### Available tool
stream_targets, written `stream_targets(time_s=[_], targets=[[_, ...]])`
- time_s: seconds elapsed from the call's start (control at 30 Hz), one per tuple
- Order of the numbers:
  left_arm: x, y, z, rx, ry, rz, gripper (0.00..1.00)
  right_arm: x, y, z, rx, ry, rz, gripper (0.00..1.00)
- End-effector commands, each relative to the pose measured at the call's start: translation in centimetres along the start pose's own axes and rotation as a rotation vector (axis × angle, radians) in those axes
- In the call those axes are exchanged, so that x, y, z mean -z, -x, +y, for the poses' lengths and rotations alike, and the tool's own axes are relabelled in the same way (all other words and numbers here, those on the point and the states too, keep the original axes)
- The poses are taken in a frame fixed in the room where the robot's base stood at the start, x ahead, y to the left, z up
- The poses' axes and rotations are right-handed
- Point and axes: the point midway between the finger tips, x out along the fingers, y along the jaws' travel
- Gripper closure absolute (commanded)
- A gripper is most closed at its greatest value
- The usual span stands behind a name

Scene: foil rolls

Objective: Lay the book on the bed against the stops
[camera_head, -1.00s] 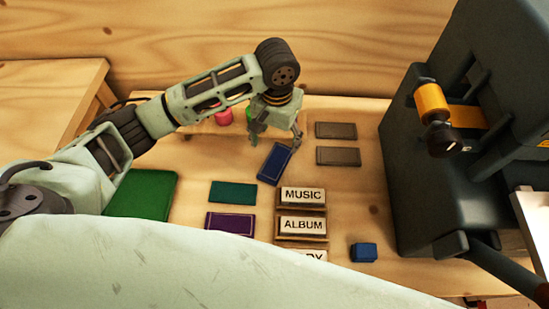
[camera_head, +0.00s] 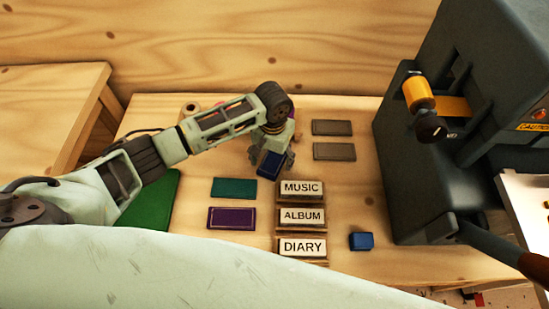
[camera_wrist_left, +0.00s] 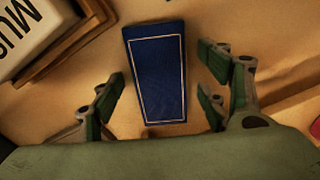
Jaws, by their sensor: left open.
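A dark blue book with a thin gold border (camera_head: 269,164) lies on the wooden table, partly hidden by my left gripper (camera_head: 271,157). In the left wrist view the same book (camera_wrist_left: 155,75) lies between the open fingers of my left gripper (camera_wrist_left: 160,95), with a gap on each side. The press (camera_head: 425,180) stands at the right. A white plate (camera_head: 520,205), cut off by the right edge, sits in front of it and may be the bed. Small orange pieces at its edge may be stops; I cannot tell. My right gripper is not in view.
MUSIC (camera_head: 301,188), ALBUM (camera_head: 302,216) and DIARY (camera_head: 302,247) blocks stand on wooden holders near the book. Teal (camera_head: 234,188), purple (camera_head: 231,217) and green (camera_head: 155,200) flat pieces lie left. Two grey slabs (camera_head: 333,128) and a small blue block (camera_head: 361,241) lie right.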

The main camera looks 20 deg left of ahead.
Motion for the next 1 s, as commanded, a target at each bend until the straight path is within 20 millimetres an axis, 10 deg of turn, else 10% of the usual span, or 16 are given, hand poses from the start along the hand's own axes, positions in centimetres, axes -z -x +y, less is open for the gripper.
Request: stream_targets(time_s=[0.7,1.0], targets=[[0.0,0.1,0.0,0.0,0.001,0.001,0.86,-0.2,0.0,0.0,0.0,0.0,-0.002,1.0],[-0.2,0.3,0.0,0.0,0.001,0.0,0.86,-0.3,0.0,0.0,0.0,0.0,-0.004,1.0]])
